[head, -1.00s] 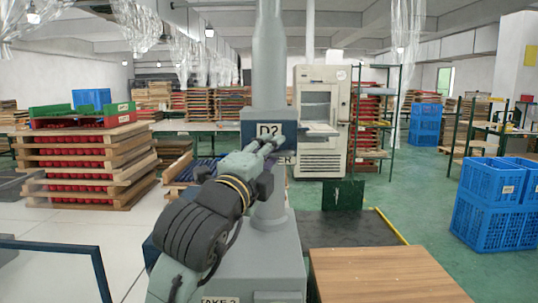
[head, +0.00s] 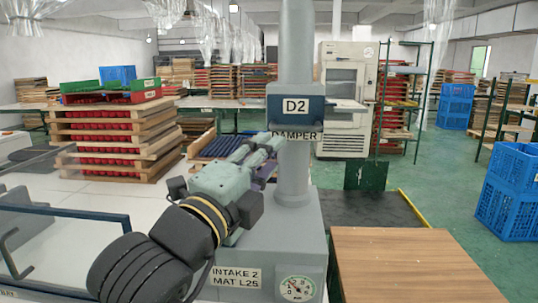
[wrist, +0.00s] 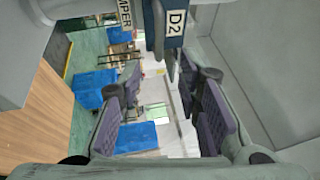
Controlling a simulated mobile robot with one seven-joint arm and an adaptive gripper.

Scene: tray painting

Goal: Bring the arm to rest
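My gripper (head: 264,150) is at the end of my raised arm, just left of the grey column (head: 293,170) and below the blue D2 box (head: 296,104). In the wrist view its two purple-padded fingers (wrist: 165,85) stand apart with nothing between them, so it is open. The D2 box also shows at the top of the wrist view (wrist: 175,28). A DAMPER label sits under the box. I cannot tell from the head view whether the fingers touch the column.
A wooden tabletop (head: 405,265) is at front right. Stacked trays (head: 115,140) stand at left, blue crates (head: 512,195) at right. A blue-framed rail (head: 65,214) is at front left.

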